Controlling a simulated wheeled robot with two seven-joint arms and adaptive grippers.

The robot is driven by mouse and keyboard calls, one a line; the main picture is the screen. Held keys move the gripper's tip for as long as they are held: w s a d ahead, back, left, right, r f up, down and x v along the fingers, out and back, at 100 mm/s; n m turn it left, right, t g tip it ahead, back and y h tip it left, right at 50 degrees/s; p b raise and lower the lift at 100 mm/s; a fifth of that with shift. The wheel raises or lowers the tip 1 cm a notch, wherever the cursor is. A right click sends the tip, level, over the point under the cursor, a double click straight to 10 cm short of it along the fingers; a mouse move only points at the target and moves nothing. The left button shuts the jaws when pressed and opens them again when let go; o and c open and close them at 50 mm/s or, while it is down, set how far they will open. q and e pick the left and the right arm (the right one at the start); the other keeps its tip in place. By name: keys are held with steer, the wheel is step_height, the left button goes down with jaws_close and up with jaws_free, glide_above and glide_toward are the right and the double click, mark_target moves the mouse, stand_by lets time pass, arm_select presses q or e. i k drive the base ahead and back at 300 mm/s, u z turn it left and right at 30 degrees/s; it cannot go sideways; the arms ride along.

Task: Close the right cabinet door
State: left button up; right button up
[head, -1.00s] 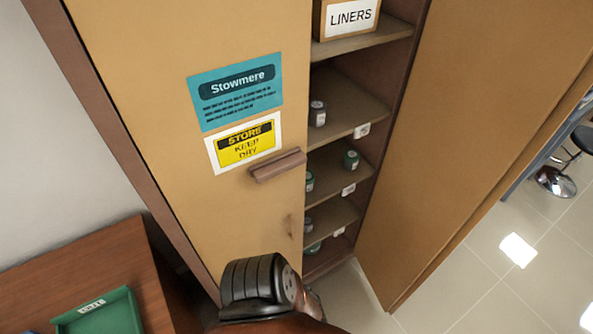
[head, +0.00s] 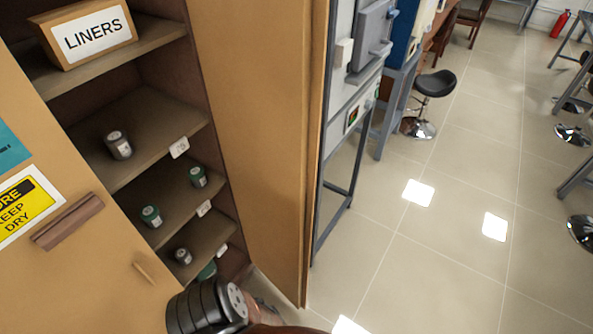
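The right cabinet door (head: 262,110) is a tan panel standing open, swung out to the right of the shelves. The left cabinet door (head: 80,265) covers the left side and has a brown handle (head: 68,221). The open right half of the cabinet shows shelves (head: 150,125) with several small jars and a box labelled LINERS (head: 85,35). A dark, ribbed part of my arm shows at the bottom, in front of the lower cabinet. Neither gripper's fingers can be made out.
A grey furnace on a stand (head: 355,90) is just right of the open door. A black stool (head: 428,100) stands farther back. Tiled floor (head: 420,250) is clear to the right of the door.

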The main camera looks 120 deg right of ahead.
mark_target(262, 62)
steer(key=k, duration=2.05)
steer(key=z, duration=2.15)
steer(key=i, duration=0.5)
steer(key=u, duration=0.1)
